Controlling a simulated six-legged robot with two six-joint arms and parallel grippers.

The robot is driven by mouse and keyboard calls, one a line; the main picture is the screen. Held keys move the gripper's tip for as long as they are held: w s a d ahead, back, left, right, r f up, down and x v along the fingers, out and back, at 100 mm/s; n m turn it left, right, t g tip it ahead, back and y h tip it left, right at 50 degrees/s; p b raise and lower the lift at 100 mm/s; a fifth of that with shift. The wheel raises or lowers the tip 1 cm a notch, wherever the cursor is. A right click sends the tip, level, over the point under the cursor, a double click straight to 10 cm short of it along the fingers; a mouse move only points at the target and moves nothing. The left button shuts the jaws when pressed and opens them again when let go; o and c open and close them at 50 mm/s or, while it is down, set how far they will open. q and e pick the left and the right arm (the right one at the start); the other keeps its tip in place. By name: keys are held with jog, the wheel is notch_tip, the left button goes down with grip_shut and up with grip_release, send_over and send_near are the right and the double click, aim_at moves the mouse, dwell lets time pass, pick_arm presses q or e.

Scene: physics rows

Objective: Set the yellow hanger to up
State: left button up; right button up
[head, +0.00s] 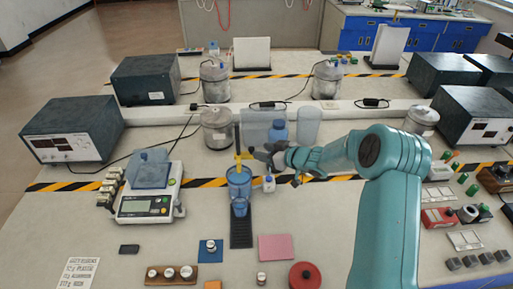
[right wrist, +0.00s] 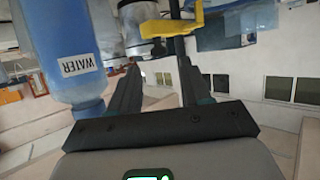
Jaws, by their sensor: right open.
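The yellow hanger (head: 243,156) sits on the upright rod (head: 237,137) of a stand with a black base (head: 241,236). A blue see-through container (head: 239,182) is below the hanger, with a smaller blue vessel (head: 239,207) under it. My right gripper (head: 258,153) is open, just right of the hanger. In the right wrist view the yellow hanger (right wrist: 170,27) lies beyond the fingertips of the open right gripper (right wrist: 160,72). I cannot tell whether a finger touches it. Nothing shows held between the fingers. My left gripper is not in view.
A small white bottle with a blue cap (head: 269,183) stands right of the stand. A blue bottle labelled WATER (right wrist: 70,55) is close to the fingers in the right wrist view. A scale (head: 147,205) is at left; a pink pad (head: 276,247) lies in front.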

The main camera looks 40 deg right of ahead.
aim_at(251, 148)
jog(key=x, duration=0.4)
jog(key=shift+r, duration=0.1)
jog(key=shift+w+f+p, duration=0.2)
jog(key=shift+w+p, duration=0.05)
jog(key=shift+p, duration=0.05)
jog(key=shift+s+r, duration=0.2)
jog(key=shift+w+f, duration=0.1)
grip_shut()
jog(key=shift+a, duration=0.1)
